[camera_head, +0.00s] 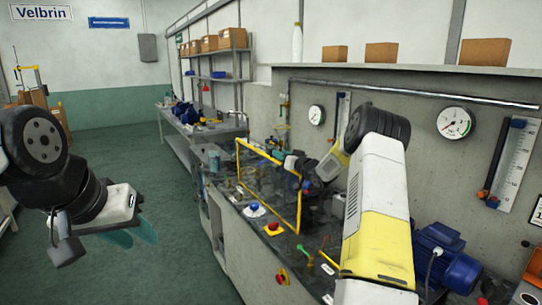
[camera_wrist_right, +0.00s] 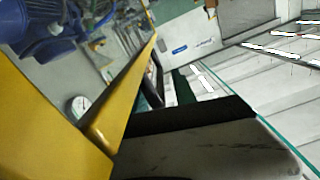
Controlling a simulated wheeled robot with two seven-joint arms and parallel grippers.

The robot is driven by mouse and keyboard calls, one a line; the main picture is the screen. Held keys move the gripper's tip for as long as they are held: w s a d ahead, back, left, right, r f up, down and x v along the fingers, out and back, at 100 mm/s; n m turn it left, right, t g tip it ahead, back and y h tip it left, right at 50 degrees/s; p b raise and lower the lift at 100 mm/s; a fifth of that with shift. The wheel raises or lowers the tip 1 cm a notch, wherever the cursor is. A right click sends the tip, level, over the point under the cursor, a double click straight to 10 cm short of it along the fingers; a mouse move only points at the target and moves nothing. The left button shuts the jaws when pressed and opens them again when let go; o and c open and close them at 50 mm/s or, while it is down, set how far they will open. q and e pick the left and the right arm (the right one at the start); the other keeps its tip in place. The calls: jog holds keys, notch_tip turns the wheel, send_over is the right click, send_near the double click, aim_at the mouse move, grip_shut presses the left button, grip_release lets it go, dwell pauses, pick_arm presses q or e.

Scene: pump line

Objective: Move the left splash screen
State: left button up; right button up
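The splash screen is a clear panel in a thin yellow frame (camera_head: 268,152), standing upright on the bench at the middle of the head view. Its yellow frame (camera_wrist_right: 128,92) also fills much of the left of the right wrist view, very close to that camera. My right gripper (camera_head: 305,178) is at the upper right part of the frame. In the wrist view one dark finger pad (camera_wrist_right: 190,116) lies against or just beside the yellow bar; whether the fingers close on it is unclear. My left gripper (camera_head: 132,236) hangs at the left over the floor, its teal fingers apart and empty.
The bench holds a blue button (camera_head: 254,210), a red button (camera_head: 273,228) and cluttered fittings around the screen. A blue motor (camera_head: 447,262) stands at the right. Gauges (camera_head: 455,122) and a pipe (camera_head: 420,92) line the wall. The green floor at left is clear.

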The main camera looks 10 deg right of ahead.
jog(key=shift+c, duration=0.4)
grip_shut()
dwell(0.9)
